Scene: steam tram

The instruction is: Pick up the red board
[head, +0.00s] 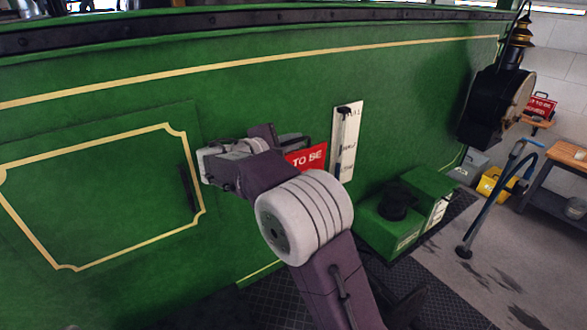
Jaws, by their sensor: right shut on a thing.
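A red board (308,157) with white lettering, of which "TO BE" is readable, shows at the tram's green side. My right arm hides its left and lower parts. My right gripper (291,141) is at the board's upper left edge, shut on it; its fingertips are mostly hidden behind my wrist. I cannot tell whether the board touches the tram's side. My left gripper is out of view.
A white panel (345,143) is just right of the board. Green boxes (405,215) stand below right. A black lamp (497,95) juts out at the tram's end.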

